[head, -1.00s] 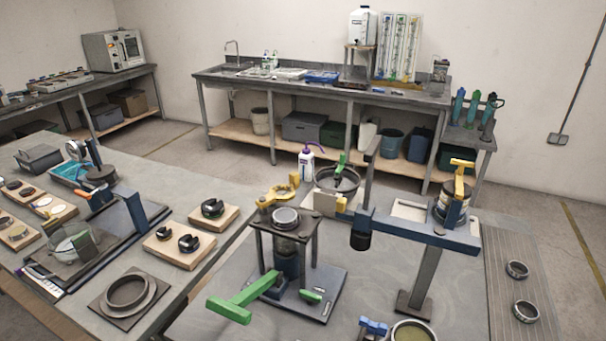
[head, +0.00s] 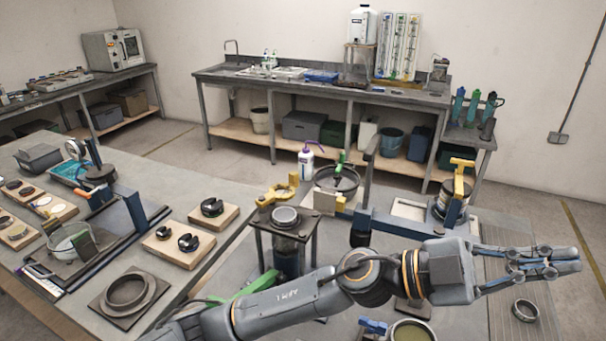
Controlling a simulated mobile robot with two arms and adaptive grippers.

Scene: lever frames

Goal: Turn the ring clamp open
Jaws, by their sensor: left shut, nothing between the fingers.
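A yellow ring-shaped part (head: 283,191) with a handle sits at the back of the small stand with a metal cup. A second yellow part (head: 461,178) stands upright on a stacked cylinder (head: 453,207) at the right. I cannot tell for sure which one is the ring clamp. My left arm reaches across the front from the lower left. My left gripper (head: 576,260) is shut and empty, above the ribbed panel at the right, apart from both yellow parts. My right gripper is not in view.
A black pan (head: 337,181) with a green handle is behind the small stand (head: 287,232). A blue crossbar (head: 390,222) runs to the right cylinder. A loose ring (head: 525,310) lies below my gripper. My arm hides most of the green lever (head: 247,287).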

